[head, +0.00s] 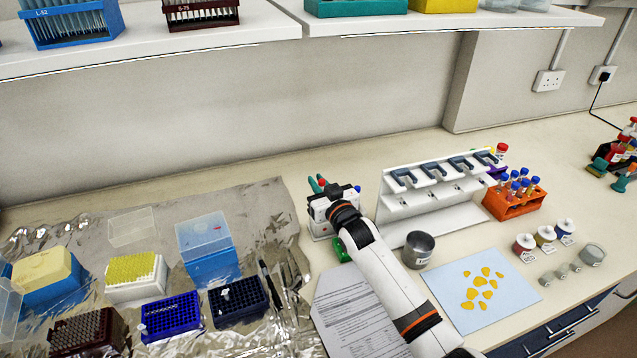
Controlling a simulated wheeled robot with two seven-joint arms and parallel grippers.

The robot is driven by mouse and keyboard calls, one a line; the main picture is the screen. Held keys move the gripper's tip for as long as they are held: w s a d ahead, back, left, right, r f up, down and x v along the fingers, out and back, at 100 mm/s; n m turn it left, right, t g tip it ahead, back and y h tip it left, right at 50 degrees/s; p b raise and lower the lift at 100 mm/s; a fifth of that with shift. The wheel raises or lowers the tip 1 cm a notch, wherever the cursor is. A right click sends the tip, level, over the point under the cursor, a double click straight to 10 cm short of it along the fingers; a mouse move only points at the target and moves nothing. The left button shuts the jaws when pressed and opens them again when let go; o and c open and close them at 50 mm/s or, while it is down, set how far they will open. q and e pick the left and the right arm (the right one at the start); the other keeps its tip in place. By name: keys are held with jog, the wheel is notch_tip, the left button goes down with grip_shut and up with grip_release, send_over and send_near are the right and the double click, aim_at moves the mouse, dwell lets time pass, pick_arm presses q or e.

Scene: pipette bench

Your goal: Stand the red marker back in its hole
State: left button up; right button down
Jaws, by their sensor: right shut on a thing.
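My right arm reaches in from the bottom right, and its gripper (328,212) is at the back of the bench, left of the white pipette stand. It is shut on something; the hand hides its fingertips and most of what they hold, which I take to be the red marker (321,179). Only a small red end shows above the hand, close beside a green end (314,185). A blue end (357,188) shows right of the hand. The marker's hole and its holder cannot be made out behind the hand. My left gripper is not in view.
The pipette stand (408,205) and a metal cup (418,249) are close on the right. A green object (343,246) lies under my wrist. A printed sheet (345,306) is in front. Tip boxes (207,262) stand on foil at left. A shelf (180,52) hangs above.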

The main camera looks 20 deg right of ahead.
jog(key=shift+f, duration=0.15)
jog(key=shift+f+b, duration=0.95)
jog(key=shift+f, duration=0.25)
jog(key=c, duration=1.3)
grip_release()
jog(key=s, duration=0.3)
jog(key=s+d+b, duration=0.1)
jog(key=s, duration=0.6)
jog(key=shift+s+d, duration=0.4)
jog(key=shift+s, duration=0.55)
